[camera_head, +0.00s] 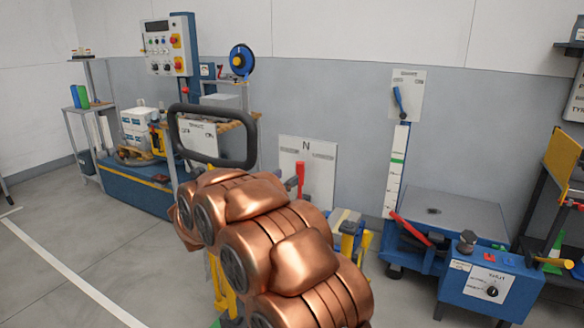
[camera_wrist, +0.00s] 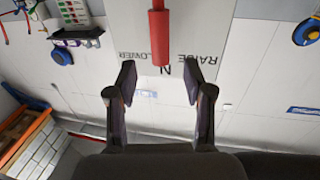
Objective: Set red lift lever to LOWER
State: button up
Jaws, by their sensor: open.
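The red lift lever (camera_head: 300,178) stands upright in front of a white plate (camera_head: 321,172) marked N, beyond my copper arm in the head view. In the wrist view the red lever (camera_wrist: 159,38) comes down from the top edge, and its end is near the N. The plate (camera_wrist: 207,22) there reads LOWER to the left of the lever and RAISE to the right. My gripper (camera_wrist: 158,82) is open and empty. Its two fingers lie either side of the lever's line, with the lever's end just above the gap between them. I see no contact. My arm hides the gripper in the head view.
A blue lift table (camera_head: 455,215) with another red handle (camera_head: 410,229) stands to the right. A blue lever (camera_head: 398,98) is on a wall plate. A dark looped handle (camera_head: 213,135) rises left of the N plate. Open floor (camera_head: 110,240) lies at left.

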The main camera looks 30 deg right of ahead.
aim_at(297, 172)
jog(key=shift+x, duration=3.85)
grip_shut()
